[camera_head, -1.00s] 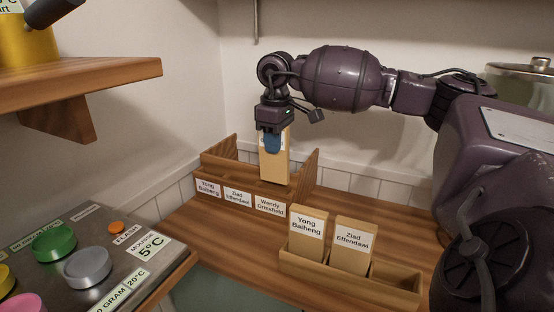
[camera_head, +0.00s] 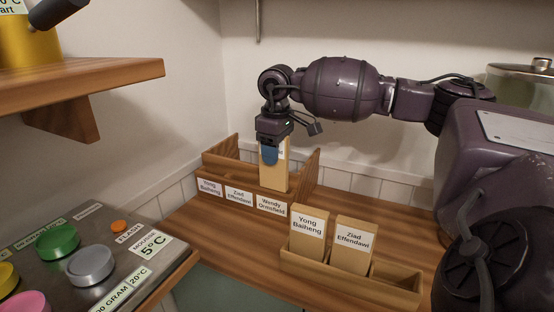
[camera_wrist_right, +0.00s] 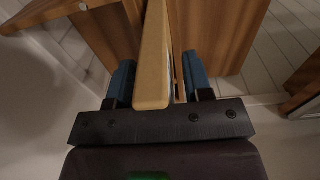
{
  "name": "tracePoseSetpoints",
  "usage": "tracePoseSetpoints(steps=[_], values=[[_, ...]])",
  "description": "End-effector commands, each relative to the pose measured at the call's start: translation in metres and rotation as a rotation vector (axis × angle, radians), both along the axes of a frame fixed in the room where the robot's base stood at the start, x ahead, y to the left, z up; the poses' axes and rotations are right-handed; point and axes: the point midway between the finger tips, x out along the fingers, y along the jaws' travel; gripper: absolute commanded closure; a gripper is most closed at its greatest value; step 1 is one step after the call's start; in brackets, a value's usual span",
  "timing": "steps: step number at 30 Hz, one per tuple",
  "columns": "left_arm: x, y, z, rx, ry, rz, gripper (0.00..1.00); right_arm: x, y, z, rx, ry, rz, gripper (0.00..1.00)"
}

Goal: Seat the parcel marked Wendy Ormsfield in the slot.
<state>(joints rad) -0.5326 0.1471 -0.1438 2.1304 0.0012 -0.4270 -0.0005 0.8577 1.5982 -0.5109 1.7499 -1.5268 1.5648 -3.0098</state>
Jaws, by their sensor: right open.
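The tan parcel (camera_head: 275,177) stands upright in the right-hand compartment of the wooden rack (camera_head: 222,150), behind the label reading Wendy Ormsfield (camera_head: 271,204). Its own label is mostly hidden by my gripper, so I cannot read the name. My right gripper (camera_head: 270,155) is around the parcel's upper part. In the right wrist view the blue fingers of the right gripper (camera_wrist_right: 157,82) stand apart on either side of the parcel (camera_wrist_right: 152,60), with gaps beside it. The parcel's base is hidden behind the rack's front. My left gripper is out of view.
A front holder (camera_head: 350,277) carries parcels marked Yong Baiheng (camera_head: 310,240) and Ziad Effendawi (camera_head: 352,250); its right place is empty. The rack's other two compartments look empty. A control panel (camera_head: 120,262) and a wooden shelf (camera_head: 90,85) are at left.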

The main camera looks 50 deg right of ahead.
Motion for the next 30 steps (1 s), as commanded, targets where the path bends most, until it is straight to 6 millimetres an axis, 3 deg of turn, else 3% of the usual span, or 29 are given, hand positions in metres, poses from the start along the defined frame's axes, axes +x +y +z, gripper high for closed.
tracePoseSetpoints(steps=[1,5,8,21,30], values=[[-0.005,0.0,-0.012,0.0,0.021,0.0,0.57,-0.005,0.003,-0.043,0.01,0.074,0.005,0.54],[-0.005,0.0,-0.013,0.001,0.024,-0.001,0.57,-0.005,0.003,-0.034,0.008,0.075,0.005,0.54],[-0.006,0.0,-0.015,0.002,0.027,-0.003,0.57,-0.005,0.003,-0.02,0.008,0.075,0.006,0.54],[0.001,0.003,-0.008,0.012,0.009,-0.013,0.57,-0.005,0.003,0.075,0.006,0.052,0.004,0.54],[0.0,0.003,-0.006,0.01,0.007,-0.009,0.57,-0.006,0.002,0.096,0.004,0.049,0.003,0.54]])
